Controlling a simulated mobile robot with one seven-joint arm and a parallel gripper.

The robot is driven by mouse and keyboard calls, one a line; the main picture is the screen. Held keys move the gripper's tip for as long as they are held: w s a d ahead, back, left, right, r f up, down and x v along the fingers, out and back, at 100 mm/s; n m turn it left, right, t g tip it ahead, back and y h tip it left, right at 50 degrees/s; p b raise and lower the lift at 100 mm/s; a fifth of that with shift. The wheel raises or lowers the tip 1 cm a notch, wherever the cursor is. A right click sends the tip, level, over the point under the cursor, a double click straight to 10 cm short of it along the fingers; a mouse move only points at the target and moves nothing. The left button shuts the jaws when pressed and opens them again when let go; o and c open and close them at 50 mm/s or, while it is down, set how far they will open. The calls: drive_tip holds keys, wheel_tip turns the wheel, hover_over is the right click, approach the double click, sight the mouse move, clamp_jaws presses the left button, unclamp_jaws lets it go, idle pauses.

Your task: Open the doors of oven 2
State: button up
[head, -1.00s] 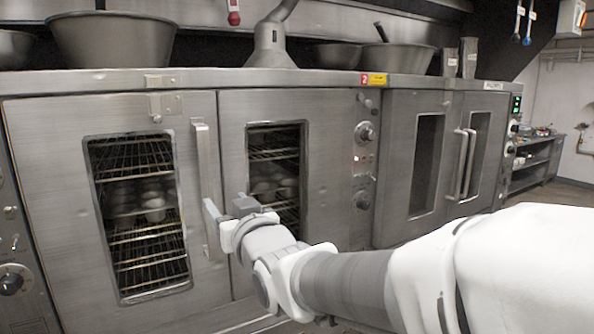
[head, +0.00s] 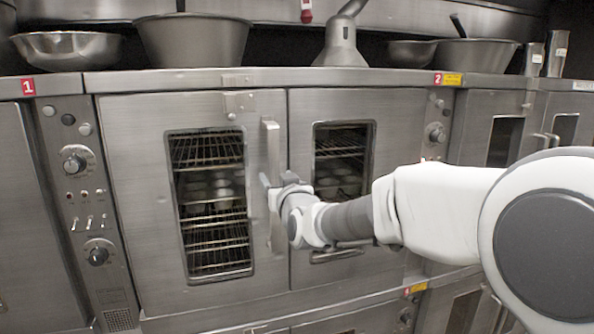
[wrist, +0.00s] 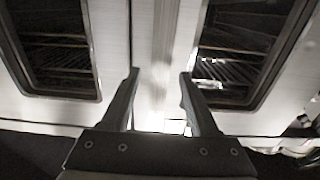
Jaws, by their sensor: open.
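Oven 2 has a left door (head: 125,190) and a right door (head: 300,255), both with windows and both shut. Its red number 2 label (head: 438,79) is at the upper right. A vertical bar handle (head: 271,135) stands on the left door's inner edge. My gripper (head: 277,184) is open at the middle of this handle, one finger on each side in the head view. In the wrist view, the open fingers (wrist: 159,76) point at the bright strip between the two windows. I cannot tell whether they touch the handle. Cups show on racks behind the glass.
Oven 1's control panel (head: 85,200) stands to the left, and oven 2's panel with knobs (head: 437,133) to the right. Metal bowls (head: 193,40) stand on top. Another oven with handles (head: 545,140) is farther right. A lower oven (head: 350,322) sits beneath.

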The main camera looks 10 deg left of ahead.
drive_tip(key=shift+p+x, duration=0.3)
drive_tip(key=shift+x, duration=1.2)
clamp_jaws()
idle(0.4)
